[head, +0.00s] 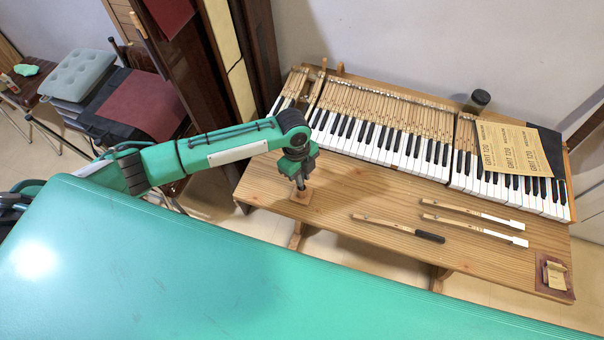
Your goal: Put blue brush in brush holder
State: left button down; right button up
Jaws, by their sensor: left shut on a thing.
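My left gripper (300,183) points down over the left part of the wooden workbench (345,205). It is shut on a small, thin thing. I take this to be the blue brush, but it is mostly hidden by the fingers and no blue shows clearly. Just below the fingertips is a small square wooden piece (301,197) on the bench. A dark round cup (479,100) stands behind the keys at the back right. I cannot tell for sure which of these is the brush holder. My right gripper is not in view.
Piano keys (390,145) line the back of the bench, with sandpaper sheets (515,150) on their right end. Loose keys (470,210) and a dark-tipped one (400,228) lie in front. A small block on a dark pad (555,278) sits at the right corner.

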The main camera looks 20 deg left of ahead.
pick_arm(q)
jog(key=shift+f, duration=0.15)
jog(key=c, duration=1.4)
grip_release()
jog(key=r+b, duration=0.1)
jog(key=r, duration=0.3)
jog(key=a+r+b, duration=0.1)
jog(key=r, duration=0.7)
jog(key=shift+w+a+r+b, duration=0.15)
jog(key=shift+w+a+b, duration=0.2)
jog(key=shift+b, duration=0.05)
